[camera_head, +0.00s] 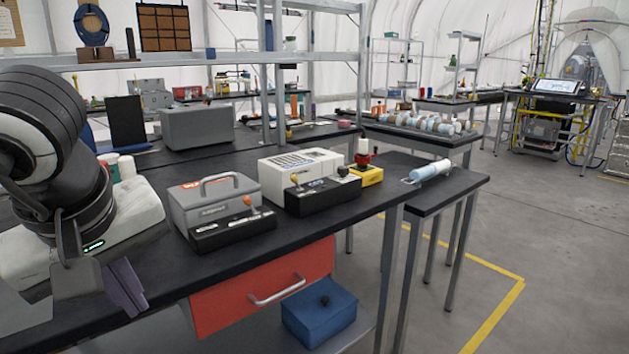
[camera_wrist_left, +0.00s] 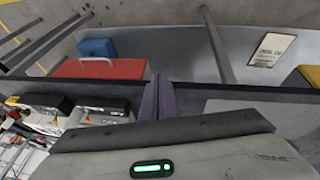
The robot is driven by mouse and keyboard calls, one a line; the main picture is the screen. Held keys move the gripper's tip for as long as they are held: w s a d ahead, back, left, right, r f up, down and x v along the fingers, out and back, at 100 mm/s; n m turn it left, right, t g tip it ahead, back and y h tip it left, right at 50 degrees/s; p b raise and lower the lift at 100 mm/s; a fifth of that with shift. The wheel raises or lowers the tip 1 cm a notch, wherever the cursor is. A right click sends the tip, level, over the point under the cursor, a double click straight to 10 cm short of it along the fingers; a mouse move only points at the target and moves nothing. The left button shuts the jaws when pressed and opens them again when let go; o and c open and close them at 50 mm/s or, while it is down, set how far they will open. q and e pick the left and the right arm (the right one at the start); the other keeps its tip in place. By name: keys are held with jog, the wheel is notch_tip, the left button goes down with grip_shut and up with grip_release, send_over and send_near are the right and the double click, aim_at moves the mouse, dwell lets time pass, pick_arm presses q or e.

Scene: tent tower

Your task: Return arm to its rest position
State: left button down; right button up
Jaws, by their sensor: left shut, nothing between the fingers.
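My left arm comes in from the left in the head view, with its dark joints at the picture's edge. My left gripper (camera_head: 126,290) hangs down at the front edge of the black workbench (camera_head: 330,222), left of the red drawer. Its two purple-grey fingers are together and hold nothing. They also show closed in the left wrist view (camera_wrist_left: 158,97), over the bench edge. My right arm and gripper are not in view.
A grey box with a handle (camera_head: 212,198) and a white device (camera_head: 298,165) stand on the bench. A red drawer (camera_head: 262,287) sits below the bench top, with a blue box (camera_head: 318,318) lower down. Floor at the right is clear.

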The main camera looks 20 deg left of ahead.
pick_arm(q)
jog(key=w+d+f+n+g+h+p, duration=0.1)
jog(key=w+d+f+n+h+p, duration=0.15)
jog(key=d+n+h, duration=0.75)
jog(key=w+d+n+t+h+p, duration=0.2)
jog(key=w+d+n+t+h, duration=0.3)
jog(key=w+n+t+h, duration=0.65)
jog(key=s+a+f+n+y+p, duration=0.1)
jog(key=a+f+n+y, duration=0.2)
jog(key=f+n+y, duration=0.6)
jog(key=s+a+f+n+y+p, duration=0.15)
jog(key=f+n+y, duration=0.35)
jog(key=f+n, duration=0.85)
jog(key=s+d+f+n+g+y, duration=0.1)
jog(key=s+d+f+n+g, duration=0.4)
jog(key=s+d+f+n, duration=0.3)
jog(key=s+f+n, duration=0.4)
jog(key=s+f, duration=0.1)
jog(key=f, duration=0.1)
jog(key=shift+s+y, duration=0.2)
jog(key=shift+y, duration=0.15)
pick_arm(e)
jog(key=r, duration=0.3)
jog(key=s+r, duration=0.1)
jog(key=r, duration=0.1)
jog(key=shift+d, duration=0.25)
